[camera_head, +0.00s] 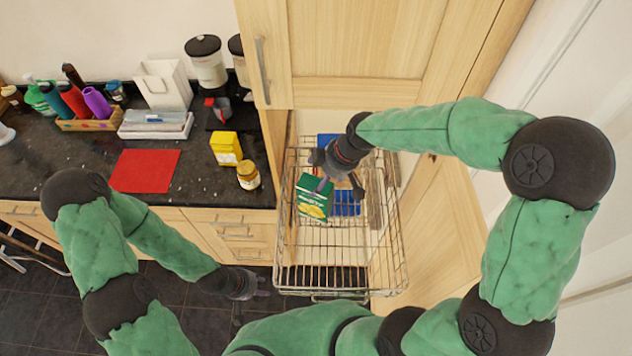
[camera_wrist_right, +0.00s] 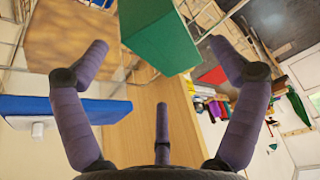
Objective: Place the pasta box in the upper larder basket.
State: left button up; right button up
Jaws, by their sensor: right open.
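A green box with a white label and a yellow picture, apparently the pasta box (camera_head: 312,200), stands slightly tilted in the upper wire basket (camera_head: 288,238) of the pulled-out larder. My right gripper (camera_head: 336,180) is open just behind and above it. In the right wrist view the green box (camera_wrist_right: 160,38) shows beyond the spread fingers of the right gripper (camera_wrist_right: 163,75), with none visibly closed on it. My left gripper (camera_head: 262,284) hangs low, left of the basket, with nothing visible in it; its fingers are too small to judge.
Blue items (camera_head: 346,203) and a brown item (camera_wrist_right: 70,38) are in the basket near the right gripper. The basket's front is empty. A yellow box (camera_head: 226,148), a jar (camera_head: 248,175) and a red mat (camera_head: 145,171) are on the dark counter. A tall wooden door panel stands behind.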

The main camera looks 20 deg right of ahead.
jog(key=shift+v, duration=2.6)
